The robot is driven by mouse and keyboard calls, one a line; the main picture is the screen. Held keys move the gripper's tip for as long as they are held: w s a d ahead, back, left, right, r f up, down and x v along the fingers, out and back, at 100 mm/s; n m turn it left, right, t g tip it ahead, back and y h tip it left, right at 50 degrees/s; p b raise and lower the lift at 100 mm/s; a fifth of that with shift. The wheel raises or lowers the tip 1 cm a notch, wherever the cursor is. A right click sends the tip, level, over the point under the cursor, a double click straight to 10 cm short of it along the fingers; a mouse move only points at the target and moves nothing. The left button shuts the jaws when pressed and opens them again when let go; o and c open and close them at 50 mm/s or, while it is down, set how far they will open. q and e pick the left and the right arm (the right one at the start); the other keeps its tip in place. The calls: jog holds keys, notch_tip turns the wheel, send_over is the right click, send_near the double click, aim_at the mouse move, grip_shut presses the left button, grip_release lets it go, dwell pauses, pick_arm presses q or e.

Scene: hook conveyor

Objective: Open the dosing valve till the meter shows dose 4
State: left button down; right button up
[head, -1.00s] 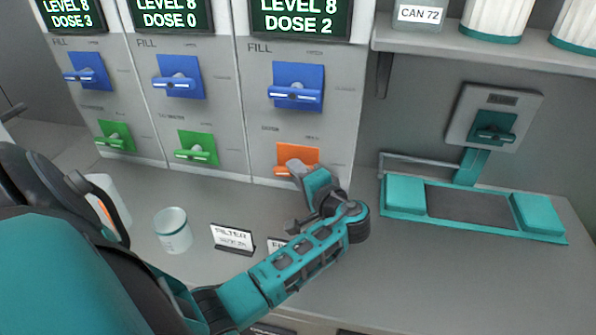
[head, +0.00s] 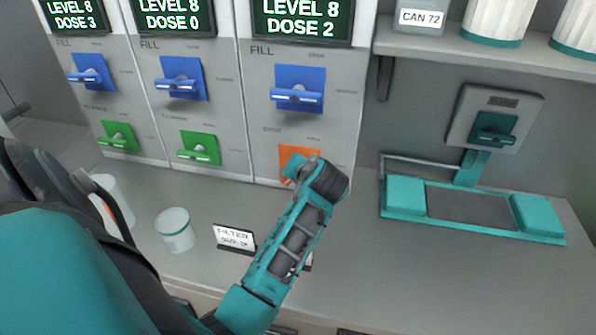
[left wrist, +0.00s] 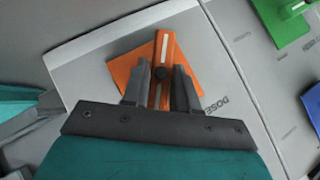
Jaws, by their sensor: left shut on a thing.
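The orange dosing valve (head: 292,152) is low on the right dispenser panel, partly hidden behind my left gripper and wrist. Its lever (left wrist: 164,52) with a dark pivot shows in the left wrist view, across a tilted orange plate (left wrist: 128,72). My left gripper (left wrist: 161,80) is shut on the lever, one finger on each side. In the head view the fingers are mostly hidden. The meter (head: 302,18) above this valve reads LEVEL 8, DOSE 2. My right gripper is not in view.
Blue fill valves (head: 299,88) and green valves (head: 199,147) sit on the panels. A white cup (head: 175,231) and a label stand (head: 235,238) are on the counter. A teal-ended scale-like device (head: 470,206) stands at right, below a shelf (head: 470,52) with canisters.

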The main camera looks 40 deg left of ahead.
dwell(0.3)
pick_arm(q)
jog(key=c, duration=1)
grip_release()
jog(key=shift+o, duration=0.2)
